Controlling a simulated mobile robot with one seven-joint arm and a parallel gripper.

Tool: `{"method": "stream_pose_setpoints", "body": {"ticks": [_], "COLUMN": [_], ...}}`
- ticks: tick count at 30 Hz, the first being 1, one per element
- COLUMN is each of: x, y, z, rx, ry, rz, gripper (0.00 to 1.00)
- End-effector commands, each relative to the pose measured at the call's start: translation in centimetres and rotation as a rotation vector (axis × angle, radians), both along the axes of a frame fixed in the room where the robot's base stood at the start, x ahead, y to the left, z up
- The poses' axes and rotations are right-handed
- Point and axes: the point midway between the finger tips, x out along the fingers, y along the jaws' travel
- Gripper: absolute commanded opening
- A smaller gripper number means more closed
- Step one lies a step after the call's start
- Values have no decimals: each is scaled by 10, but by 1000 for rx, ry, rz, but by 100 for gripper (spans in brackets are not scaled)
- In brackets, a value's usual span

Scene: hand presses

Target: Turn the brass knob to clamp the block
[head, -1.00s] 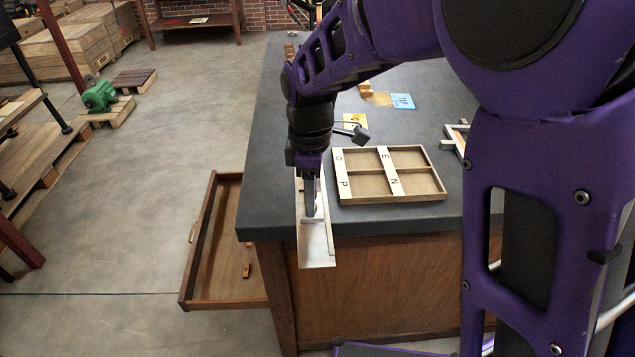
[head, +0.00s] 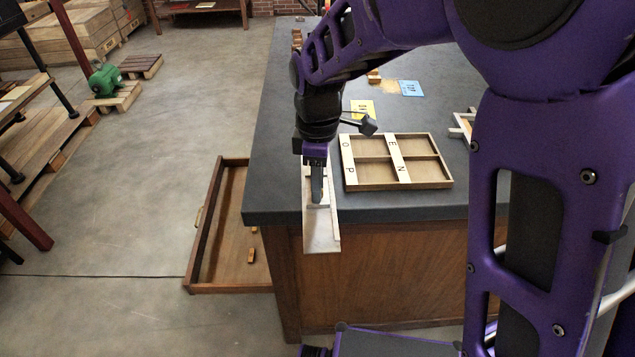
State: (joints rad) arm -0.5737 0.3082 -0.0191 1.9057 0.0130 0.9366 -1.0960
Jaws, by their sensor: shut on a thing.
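A narrow, pale, tray-like piece with a thin rim (head: 321,232) lies at the front left corner of the dark workbench. Its near end sticks out past the bench edge. My gripper (head: 317,200) points down over this piece and hides part of it. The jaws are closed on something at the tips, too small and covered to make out. I cannot make out the brass knob or the block in this view.
A shallow wooden tray (head: 433,158) with letter strips lies just right of my gripper. A black cube on a thin rod (head: 367,125) is behind it. Yellow (head: 362,108) and blue (head: 411,88) cards lie farther back. An open drawer (head: 205,232) juts out left of the bench.

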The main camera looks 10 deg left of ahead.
Motion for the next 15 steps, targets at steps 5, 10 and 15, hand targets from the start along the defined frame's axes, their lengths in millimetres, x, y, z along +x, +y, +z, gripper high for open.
{"method": "stream_pose_setpoints", "body": {"ticks": [5, 10, 15], "x": [0, 1, 1], "y": [0, 0, 0], "z": [2, 2, 3], "rx": [1, 2, 6], "ry": [-1, 0, -1], "rz": [-65, -182, -337], "gripper": [0, 0, 0]}}
